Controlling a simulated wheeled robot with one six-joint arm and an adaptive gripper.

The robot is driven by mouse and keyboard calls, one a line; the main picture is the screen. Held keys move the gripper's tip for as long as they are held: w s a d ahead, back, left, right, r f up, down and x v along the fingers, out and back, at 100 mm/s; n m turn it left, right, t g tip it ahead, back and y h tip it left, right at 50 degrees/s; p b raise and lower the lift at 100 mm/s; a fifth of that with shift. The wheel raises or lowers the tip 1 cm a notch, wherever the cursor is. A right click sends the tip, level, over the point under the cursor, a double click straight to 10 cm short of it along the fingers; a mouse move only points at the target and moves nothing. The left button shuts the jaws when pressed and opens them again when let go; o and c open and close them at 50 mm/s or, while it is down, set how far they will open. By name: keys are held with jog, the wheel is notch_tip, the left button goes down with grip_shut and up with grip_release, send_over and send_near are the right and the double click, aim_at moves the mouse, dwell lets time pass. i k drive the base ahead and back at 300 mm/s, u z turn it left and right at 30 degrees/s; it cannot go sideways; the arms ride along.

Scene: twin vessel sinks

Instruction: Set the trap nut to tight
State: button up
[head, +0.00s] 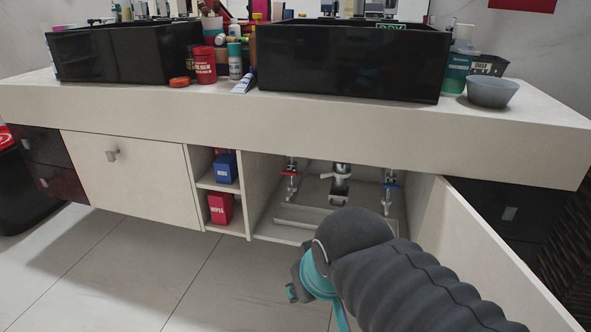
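The chrome drain trap (341,182) hangs in the open sink cabinet, below the right vessel sink. It is small in the head view, and I cannot make out which ring on it is the trap nut or how tight it is. My gripper (292,293) is low in front of the cabinet, to the left of and below the trap in the picture, and apart from it. My dark, ribbed arm hides most of the gripper, so its fingers' opening does not show.
A red-handled valve (290,172) and a blue-handled valve (389,186) flank the trap. The open cabinet door (500,262) stands at the right. Shelves with a blue box (226,168) and a red box (220,208) adjoin the left side.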

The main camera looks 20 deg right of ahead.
aim_at(330, 175)
jog(key=z, duration=0.3)
jog(key=i, duration=0.55)
jog(key=u, duration=0.05)
jog(key=k, duration=1.15)
jog(key=i, duration=1.15)
jog(key=z, duration=0.1)
